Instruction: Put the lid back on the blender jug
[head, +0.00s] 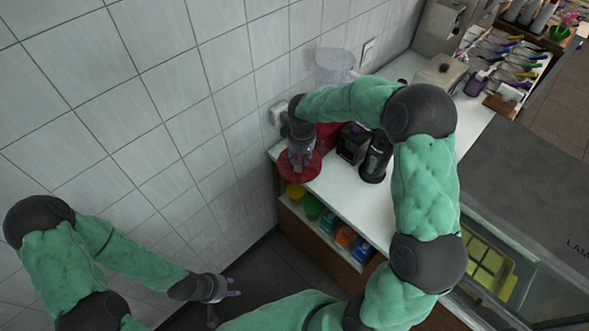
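A clear, see-through vessel (333,66), which looks like the blender jug, stands near the tiled wall at the back of the white counter. My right arm hides its lower part, and a red body (327,137) shows below the arm. A round red disc (313,170), possibly the lid, is at the counter's near left corner. My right gripper (300,163) points down over this disc and overlaps it; whether it grips or touches it is unclear. My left gripper (226,301) is low at the left, away from the counter, with its fingers apart and empty.
A black machine (353,142) and a dark cylinder (376,160) stand right of the disc. Colourful containers (329,222) fill the shelf below. The tiled wall (150,110) bounds the left. A grey dispenser (436,25) and a topping rack stand farther back.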

